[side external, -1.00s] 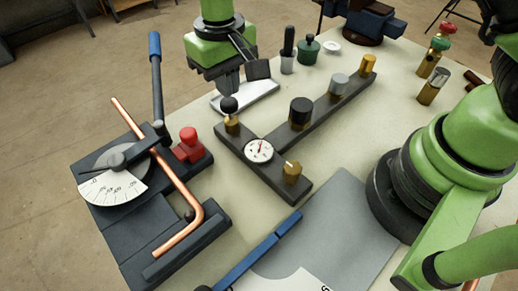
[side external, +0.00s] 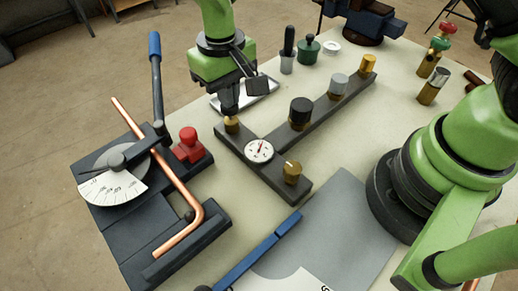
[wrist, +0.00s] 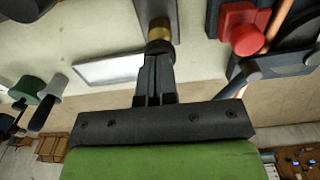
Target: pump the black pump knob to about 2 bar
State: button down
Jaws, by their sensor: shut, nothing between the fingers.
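The black pump knob (side external: 230,112) stands on a brass collar (side external: 232,125) at the near left end of the dark manifold. My gripper (side external: 230,103) is shut, pointing down with its fingertips on top of the knob, and hides most of it. In the wrist view my shut fingers (wrist: 158,58) reach to the knob (wrist: 160,47) above the brass collar (wrist: 160,30). The knob appears low against its collar. The white round gauge (side external: 259,151) sits on the manifold to the right of the knob; its needle has a red mark, and its reading is too small to tell.
A tube bender with a copper pipe (side external: 170,170) and a red block (side external: 188,140) stands close left. Black (side external: 300,111), grey (side external: 338,84) and gold (side external: 368,64) knobs line the manifold arm. A brass valve (side external: 292,172) is at its front. A white tray (side external: 262,90) lies behind my gripper.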

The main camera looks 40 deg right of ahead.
jog(key=shift+f, duration=0.6)
jog(key=shift+r, duration=1.9)
jog(key=shift+f, duration=0.95)
jog(key=shift+f, duration=0.1)
jog(key=shift+f, duration=0.85)
jog(key=shift+r, duration=1.9)
